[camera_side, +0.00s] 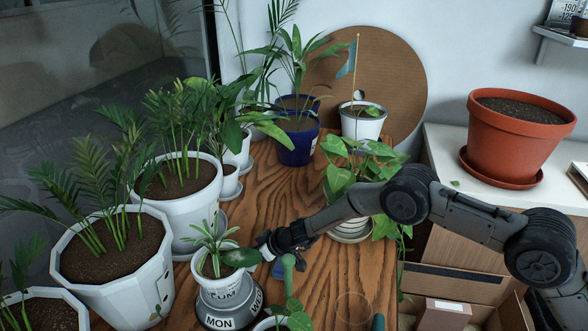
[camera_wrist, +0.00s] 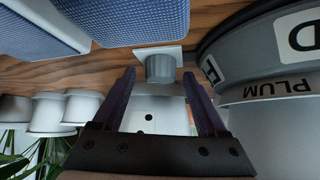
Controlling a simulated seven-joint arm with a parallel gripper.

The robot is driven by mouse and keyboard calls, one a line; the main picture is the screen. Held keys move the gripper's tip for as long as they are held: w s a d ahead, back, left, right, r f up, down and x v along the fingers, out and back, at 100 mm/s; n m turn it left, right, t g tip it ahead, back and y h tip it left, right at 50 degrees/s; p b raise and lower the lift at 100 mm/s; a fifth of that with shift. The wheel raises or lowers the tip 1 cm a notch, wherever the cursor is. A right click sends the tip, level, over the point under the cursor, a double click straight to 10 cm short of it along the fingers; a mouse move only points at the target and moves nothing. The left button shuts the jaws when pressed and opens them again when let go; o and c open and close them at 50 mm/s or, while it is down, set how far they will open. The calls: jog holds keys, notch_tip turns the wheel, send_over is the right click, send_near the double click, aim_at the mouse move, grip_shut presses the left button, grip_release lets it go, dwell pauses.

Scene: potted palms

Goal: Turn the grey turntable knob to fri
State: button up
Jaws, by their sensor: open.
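The grey knob (camera_wrist: 160,68) is a short cylinder on a small white square plate, seen ahead of my fingertips in the wrist view. The turntable (camera_side: 228,317) is a dark grey round base with white day labels; MON faces the side camera. Its rim (camera_wrist: 262,38) in the wrist view shows a D and part of another label. A white pot (camera_side: 221,289) labelled PLUM with a small palm stands on it. My gripper (camera_side: 263,247) is beside this pot. It is open and empty, and its fingers (camera_wrist: 158,77) flank the knob's outline without visible contact. The side view hides the knob.
Large white palm pots (camera_side: 108,262) crowd the left side. A blue pot (camera_side: 297,138) and a white pot (camera_side: 362,121) stand at the back. Blue woven blocks (camera_wrist: 135,18) lie near the knob. The wooden table (camera_side: 325,275) has bare room right of my gripper.

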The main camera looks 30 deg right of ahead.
jog(key=shift+d+n+g+y, duration=0.1)
jog(key=shift+n+g+y, duration=0.35)
jog(key=shift+n, duration=0.25)
jog(key=shift+w+n+g+y, duration=0.15)
jog(key=shift+n+g+y, duration=0.45)
jog(key=shift+n, duration=0.7)
jog(key=v, duration=1.4)
notch_tip(320, 180, up, 18)
jog(key=d+n+t, duration=0.1)
jog(key=d+n, duration=0.1)
jog(key=shift+d+n+t+y, duration=0.3)
jog(key=shift+d+t+y, duration=0.05)
jog(key=shift+y, duration=0.1)
jog(key=shift+f, duration=0.1)
